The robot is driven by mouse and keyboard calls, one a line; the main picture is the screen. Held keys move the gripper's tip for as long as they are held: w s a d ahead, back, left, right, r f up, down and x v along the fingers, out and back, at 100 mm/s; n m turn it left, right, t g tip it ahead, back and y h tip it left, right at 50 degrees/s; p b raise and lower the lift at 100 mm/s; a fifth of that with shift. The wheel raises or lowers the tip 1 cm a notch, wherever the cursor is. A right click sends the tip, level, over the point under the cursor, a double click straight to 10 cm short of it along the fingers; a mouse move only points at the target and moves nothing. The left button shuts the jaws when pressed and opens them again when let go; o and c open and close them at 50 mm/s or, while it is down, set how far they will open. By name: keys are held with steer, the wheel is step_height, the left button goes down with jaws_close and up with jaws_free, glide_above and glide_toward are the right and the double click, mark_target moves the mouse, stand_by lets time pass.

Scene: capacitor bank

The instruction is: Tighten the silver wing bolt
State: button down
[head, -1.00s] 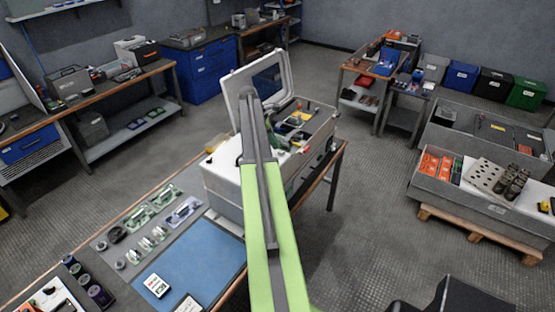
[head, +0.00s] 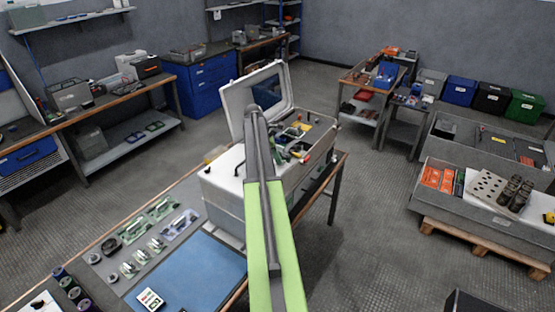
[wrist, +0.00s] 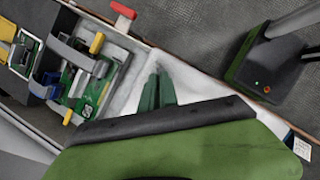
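An open white case (head: 228,163) with its lid raised stands on the bench, and my arm reaches over it. In the wrist view, the case's pale inner surface (wrist: 125,42) lies beside my gripper. A green circuit board (wrist: 90,88) with yellow parts and grey straps is at the left, and a red-handled part (wrist: 122,12) is at the top. My gripper (wrist: 158,80) shows as two dark green fingers close together; whether they are fully shut is unclear. I see nothing between them. I cannot make out a silver wing bolt in either view.
A blue mat (head: 195,270) and several small parts lie on the bench in front of the case. A grey bin (head: 440,205) on a pallet stands at the right. The floor between bench and bin is mostly clear.

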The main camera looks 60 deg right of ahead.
steer(key=shift+f+m, duration=0.1)
steer(key=shift+m, duration=0.3)
steer(key=m+y, duration=0.1)
steer(key=m, duration=0.1)
steer(key=m+g, duration=0.1)
steer(key=m, duration=0.1)
steer(key=shift+w+d+y, duration=0.1)
steer(key=shift+d+y, duration=0.3)
steer(key=shift+d+m+y, duration=0.15)
steer(key=shift+m+y, duration=0.65)
steer(key=shift+m, duration=1.3)
